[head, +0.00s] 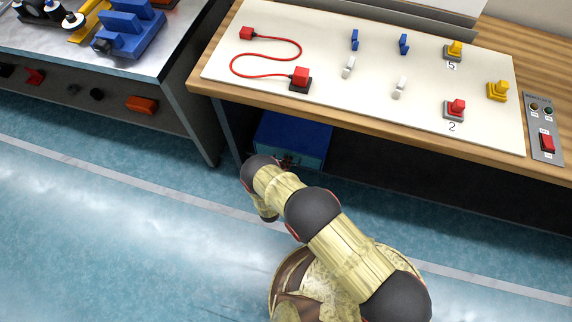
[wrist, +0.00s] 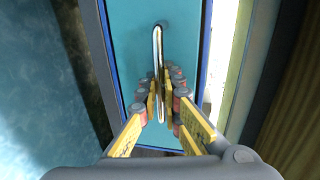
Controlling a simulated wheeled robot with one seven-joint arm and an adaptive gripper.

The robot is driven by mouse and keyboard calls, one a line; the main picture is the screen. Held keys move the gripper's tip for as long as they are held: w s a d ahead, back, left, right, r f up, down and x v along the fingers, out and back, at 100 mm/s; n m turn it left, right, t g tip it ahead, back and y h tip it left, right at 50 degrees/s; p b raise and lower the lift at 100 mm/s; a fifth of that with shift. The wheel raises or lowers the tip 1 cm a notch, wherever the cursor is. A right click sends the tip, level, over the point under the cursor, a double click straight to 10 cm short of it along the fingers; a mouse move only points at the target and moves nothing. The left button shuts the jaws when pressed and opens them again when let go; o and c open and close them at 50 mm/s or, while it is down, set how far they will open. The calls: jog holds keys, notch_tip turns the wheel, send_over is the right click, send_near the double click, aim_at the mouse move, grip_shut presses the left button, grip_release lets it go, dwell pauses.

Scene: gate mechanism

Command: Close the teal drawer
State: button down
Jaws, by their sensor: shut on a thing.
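The teal drawer (wrist: 185,40) fills the middle of the wrist view, framed by a darker blue edge. Its long metal bar handle (wrist: 157,45) stands out from the front. My gripper (wrist: 160,88) is shut on this handle, with one yellow finger on each side of it. In the head view the drawer is in a blue cabinet (head: 292,134) under the workbench. My arm reaches down to the cabinet front and hides much of the drawer there. I cannot tell how far open the drawer is.
The wooden workbench (head: 203,85) overhangs the cabinet and carries a white panel (head: 325,55) with switches, plugs and a red cable. A grey table (head: 165,60) with tools stands at the left. The blue floor (head: 110,215) in front is clear.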

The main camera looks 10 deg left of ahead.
jog(key=shift+w, duration=0.1)
jog(key=c, duration=2.3)
grip_release()
jog(key=v, duration=1.2)
